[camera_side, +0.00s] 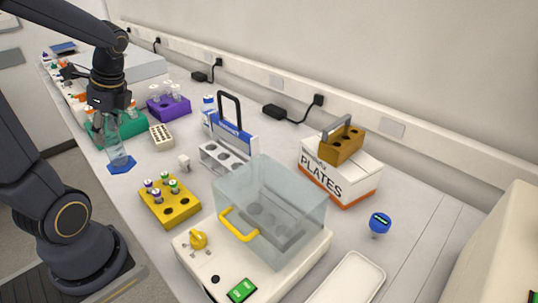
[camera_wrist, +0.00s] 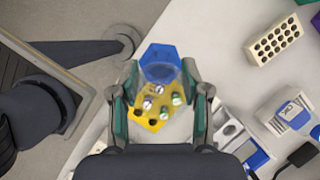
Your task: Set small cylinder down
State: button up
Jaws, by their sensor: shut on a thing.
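The small cylinder is clear, with a blue six-sided base (camera_side: 121,166). My gripper (camera_side: 109,117) is shut on its upper body (camera_side: 115,148) in the side view. The cylinder hangs down from the fingers and leans slightly, its base at or just above the white bench near the front edge. I cannot tell whether the base touches. In the wrist view my gripper (camera_wrist: 160,82) has a finger on each side of the clear body, and the blue base (camera_wrist: 158,55) shows beyond the fingertips.
A yellow rack (camera_side: 184,212) with several capped vials stands to the right. A green rack (camera_side: 131,127), a purple rack (camera_side: 160,112) and a cream block with holes (camera_side: 160,137) are behind. A small white piece (camera_side: 184,163) lies between. Bare bench surrounds the cylinder's base.

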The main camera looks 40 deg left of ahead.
jog(key=w+a+f, duration=0.5)
jog(key=w+f, duration=0.1)
jog(key=f, duration=0.4)
jog(key=shift+w+f, duration=0.15)
jog(key=shift+f, duration=0.05)
jog(key=shift+a+f, duration=0.1)
jog(key=shift+f, duration=0.05)
jog(key=o, duration=1.2)
jog(key=shift+o, duration=0.2)
